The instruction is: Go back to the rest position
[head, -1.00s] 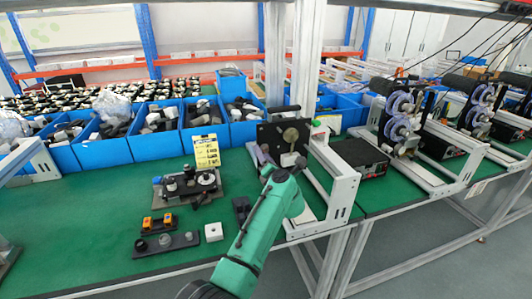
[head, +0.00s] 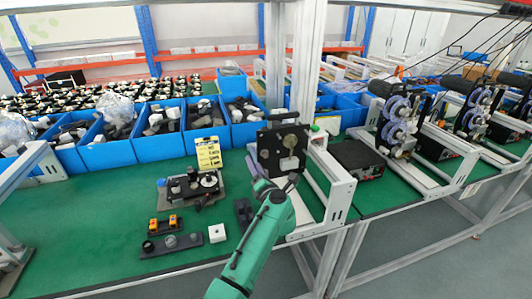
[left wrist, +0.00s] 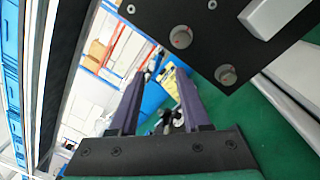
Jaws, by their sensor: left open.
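My left gripper (head: 271,174) is at the end of a green arm in the middle of the head view. It is just in front of and below the black plate (head: 270,146) of the nearest coder machine, and I cannot tell whether it touches it. In the left wrist view, the two purple fingers of this gripper (left wrist: 160,78) stand apart with nothing between them. A black plate (left wrist: 190,30) with round bolts is close beside and above the fingers there. My right gripper is not in view.
Blue bins (head: 108,153) full of parts line the back of the green table (head: 90,220). A black fixture (head: 190,188), a yellow sign (head: 208,153) and a small white block (head: 217,233) stand left of my arm. A black control box (head: 357,167) is at right.

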